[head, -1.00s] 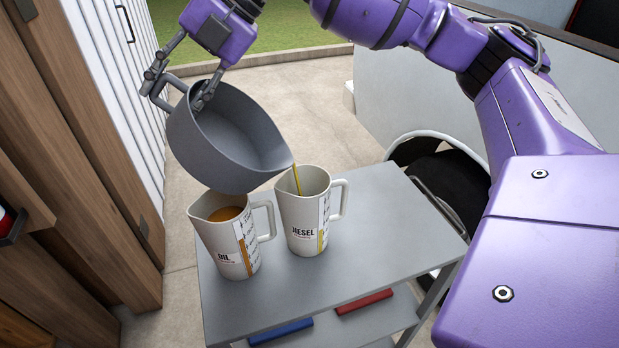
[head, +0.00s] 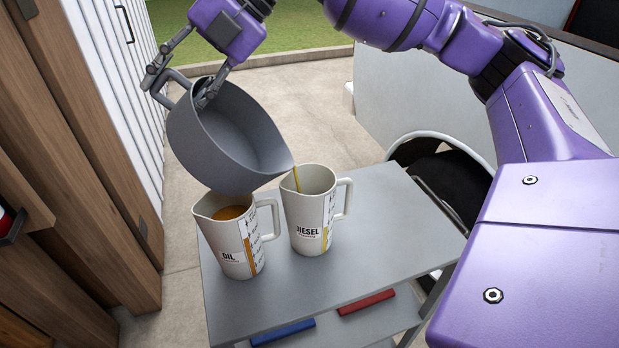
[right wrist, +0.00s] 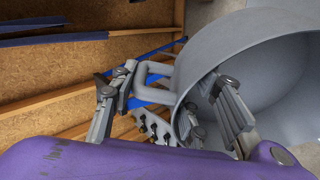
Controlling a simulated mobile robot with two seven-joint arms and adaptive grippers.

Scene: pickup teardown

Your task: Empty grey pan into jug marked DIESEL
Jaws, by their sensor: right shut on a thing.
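The grey pan (head: 215,140) is tilted in the head view, its spout over the mouth of the jug marked DIESEL (head: 309,222). A thin yellow stream runs from the spout into that jug. My right gripper (head: 180,88) is shut on the pan's handle at upper left. In the right wrist view, the gripper's fingers (right wrist: 170,110) are at the pan's handle and rim, and the pan (right wrist: 270,70) fills the right side. A jug marked OIL (head: 233,243) stands left of the DIESEL jug, with amber liquid inside, below the pan. My left gripper is not in view.
Both jugs stand on a grey cart top (head: 370,225). A blue bar (head: 283,333) and a red bar (head: 366,302) lie on the shelf below. A wooden cabinet (head: 75,160) is at left, a vehicle wheel (head: 450,185) at right. The cart's right part is clear.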

